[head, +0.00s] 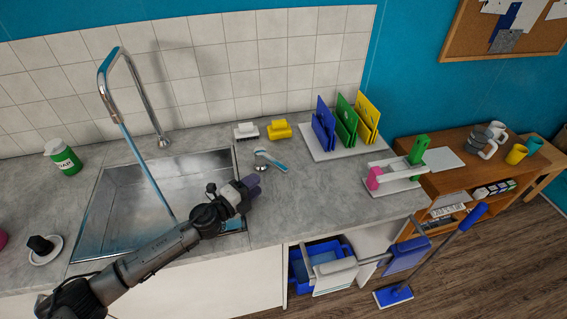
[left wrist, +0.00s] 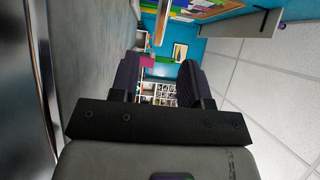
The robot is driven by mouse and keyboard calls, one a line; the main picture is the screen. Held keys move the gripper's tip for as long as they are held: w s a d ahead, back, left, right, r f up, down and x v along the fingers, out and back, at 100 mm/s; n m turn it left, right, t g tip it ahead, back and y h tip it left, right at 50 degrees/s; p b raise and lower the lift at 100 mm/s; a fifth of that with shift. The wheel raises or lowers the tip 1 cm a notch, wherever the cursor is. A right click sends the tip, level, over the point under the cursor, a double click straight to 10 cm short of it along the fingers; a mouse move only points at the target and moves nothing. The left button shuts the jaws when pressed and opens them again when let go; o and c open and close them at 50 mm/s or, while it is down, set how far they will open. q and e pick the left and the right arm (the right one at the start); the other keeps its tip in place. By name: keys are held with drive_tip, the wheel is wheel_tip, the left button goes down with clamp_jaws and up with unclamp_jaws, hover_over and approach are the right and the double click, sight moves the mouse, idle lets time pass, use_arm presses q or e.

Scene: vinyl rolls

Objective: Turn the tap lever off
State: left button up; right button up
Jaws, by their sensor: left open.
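The tap's curved metal spout (head: 121,58) rises behind the sink (head: 104,203), and a blue stream of water (head: 143,160) runs from it into the basin. The tap lever (head: 269,157), pale blue on a round metal base, is on the counter right of the sink. My left gripper (head: 252,187) is over the sink's right edge, in front of the lever and apart from it. In the left wrist view its two dark fingers (left wrist: 158,82) are spread with nothing between them; the lever does not show there. My right gripper is not in view.
A white brush (head: 246,131) and a yellow brush (head: 279,130) stand behind the lever. A rack of colored boards (head: 320,154) is to the right. A green soap container (head: 64,160) is at the left. The counter right of my gripper is clear.

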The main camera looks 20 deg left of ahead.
sight(277, 168)
use_arm(q)
drive_tip(key=x, duration=1.2)
drive_tip(key=shift+w+d, duration=0.15)
drive_tip(key=shift+w, duration=0.2)
drive_tip(key=shift+c, duration=0.4)
clamp_jaws()
